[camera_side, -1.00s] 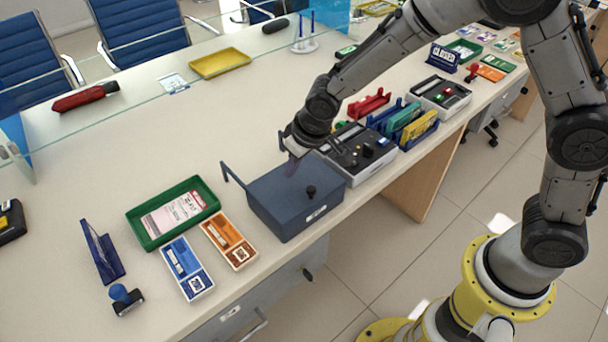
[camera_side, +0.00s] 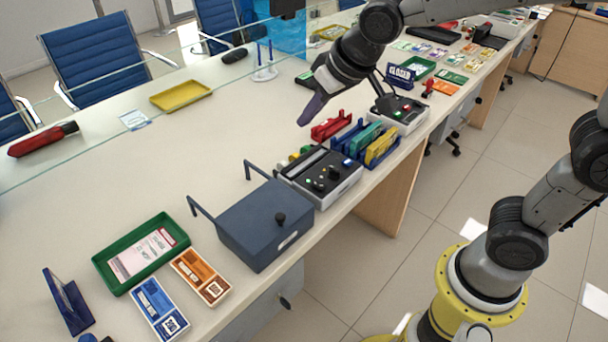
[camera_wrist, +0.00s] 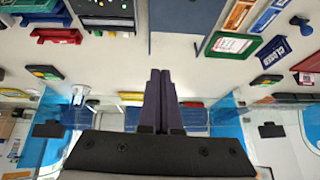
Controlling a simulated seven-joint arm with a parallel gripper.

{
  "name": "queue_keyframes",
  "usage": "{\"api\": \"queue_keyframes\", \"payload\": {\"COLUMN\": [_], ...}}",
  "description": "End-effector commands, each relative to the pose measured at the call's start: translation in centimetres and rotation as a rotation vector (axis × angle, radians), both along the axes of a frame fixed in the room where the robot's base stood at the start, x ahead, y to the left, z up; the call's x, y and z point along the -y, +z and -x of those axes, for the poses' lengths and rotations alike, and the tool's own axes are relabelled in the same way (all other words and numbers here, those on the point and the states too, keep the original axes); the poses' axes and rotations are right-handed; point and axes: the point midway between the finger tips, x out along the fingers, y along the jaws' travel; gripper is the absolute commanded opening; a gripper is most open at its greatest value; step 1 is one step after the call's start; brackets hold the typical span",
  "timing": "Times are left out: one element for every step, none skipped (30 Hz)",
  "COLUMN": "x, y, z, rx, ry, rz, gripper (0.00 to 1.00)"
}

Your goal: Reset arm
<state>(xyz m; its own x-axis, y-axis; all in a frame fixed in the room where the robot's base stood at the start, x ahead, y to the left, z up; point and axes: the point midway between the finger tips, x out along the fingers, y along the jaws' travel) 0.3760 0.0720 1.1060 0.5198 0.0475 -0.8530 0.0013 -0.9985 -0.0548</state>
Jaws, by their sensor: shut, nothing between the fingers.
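My gripper (camera_side: 312,108) is in the air above the counter, behind the red rack, with its dark purple fingers pointing down and left in the side view. In the wrist view its fingers (camera_wrist: 160,98) are together with nothing between them. It is clear of the dark blue-grey box (camera_side: 262,225), which sits closed on the counter with a black knob on top. The box also shows at the top of the wrist view (camera_wrist: 180,45).
A grey device with knobs (camera_side: 318,178), a red rack (camera_side: 331,126) and coloured binders (camera_side: 380,145) stand right of the box. A green tray (camera_side: 115,285) lies left. A glass screen (camera_side: 130,107) runs along the counter. The counter's middle is bare.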

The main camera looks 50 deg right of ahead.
Motion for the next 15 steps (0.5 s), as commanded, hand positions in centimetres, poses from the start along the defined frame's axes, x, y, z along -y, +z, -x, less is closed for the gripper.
{"api": "queue_keyframes", "payload": {"x": [1.7,2.5,3.5,4.2,4.8,5.6,6.1,6.5,6.9,7.2,7.3,7.5,7.6,7.6,7.5], "y": [1.5,2.1,2.8,3.2,3.4,3.6,3.6,3.6,3.3,3.0,2.7,2.1,1.7,1.2,0.4], "z": [1.9,3.1,4.7,5.9,7.2,8.9,10.3,11.5,13.2,14.3,15.4,16.8,17.7,18.6,19.6], "rx": [0.03,0.041,0.053,0.062,0.069,0.076,0.079,0.082,0.08,0.078,0.075,0.066,0.057,0.046,0.026], "ry": [-0.031,-0.043,-0.058,-0.069,-0.077,-0.088,-0.094,-0.098,-0.103,-0.103,-0.102,-0.097,-0.092,-0.084,-0.069], "rz": [-0.007,-0.008,-0.009,-0.008,-0.007,-0.005,-0.003,0.0,0.004,0.008,0.011,0.015,0.019,0.024,0.029], "gripper": [0.0,0.0,0.0,0.0,0.0,0.0,0.0,0.0,0.0,0.0,0.0,0.0,0.0,0.0,0.0]}}
